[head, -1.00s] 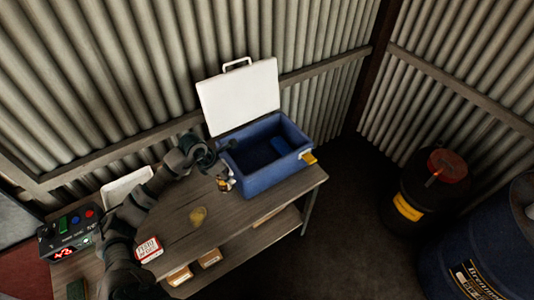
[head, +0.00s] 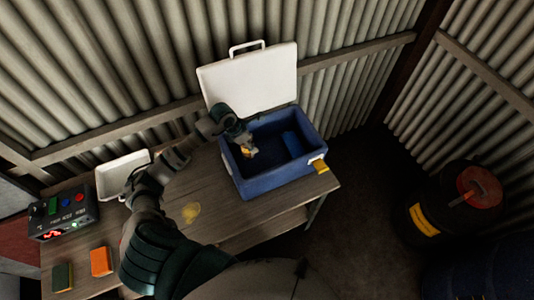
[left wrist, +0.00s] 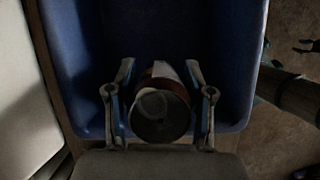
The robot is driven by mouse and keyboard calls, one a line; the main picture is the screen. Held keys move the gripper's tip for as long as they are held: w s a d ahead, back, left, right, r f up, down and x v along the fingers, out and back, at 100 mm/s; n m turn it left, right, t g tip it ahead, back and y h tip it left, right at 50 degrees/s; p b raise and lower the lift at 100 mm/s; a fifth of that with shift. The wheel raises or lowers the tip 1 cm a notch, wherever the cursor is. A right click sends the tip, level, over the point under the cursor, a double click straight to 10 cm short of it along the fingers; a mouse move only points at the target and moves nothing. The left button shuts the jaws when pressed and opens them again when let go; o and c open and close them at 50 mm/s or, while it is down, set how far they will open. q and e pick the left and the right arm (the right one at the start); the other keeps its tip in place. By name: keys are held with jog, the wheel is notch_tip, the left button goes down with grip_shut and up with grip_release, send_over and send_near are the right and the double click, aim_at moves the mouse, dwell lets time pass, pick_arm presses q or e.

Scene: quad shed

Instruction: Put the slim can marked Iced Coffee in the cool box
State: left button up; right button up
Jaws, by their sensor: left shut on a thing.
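The blue cool box (head: 270,183) stands on the wooden bench with its white lid (head: 250,80) raised. It also shows in the left wrist view (left wrist: 232,60). My left gripper (head: 246,146) is inside the box opening, near its left side. It is shut on a can with brown and white on its side, seen end-on in the left wrist view (left wrist: 158,116). In the head view, a small yellowish part of the can (head: 248,153) shows below the fingers. Its marking cannot be read.
A blue block (head: 292,143) lies inside the box at the right. On the bench (head: 215,215) are a white tray (head: 122,176), a control box (head: 62,212), an orange block (head: 101,261) and a green block (head: 63,276). A dark drum (head: 452,215) stands at right.

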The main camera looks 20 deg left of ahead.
aim_at(252, 155)
pick_arm(q)
jog(key=f, duration=0.5)
jog(key=shift+w+f+p, duration=0.35)
jog(key=f, duration=0.3)
jog(key=shift+s+a+f, duration=0.2)
jog(key=shift+f, duration=0.05)
jog(key=shift+d, duration=0.1)
jog(key=o, duration=1.4)
jog(key=shift+c, duration=0.2)
jog(key=v, duration=1.2)
jog(key=shift+w+b, duration=0.2)
jog(key=shift+b, duration=0.15)
jog(key=shift+s, duration=0.1)
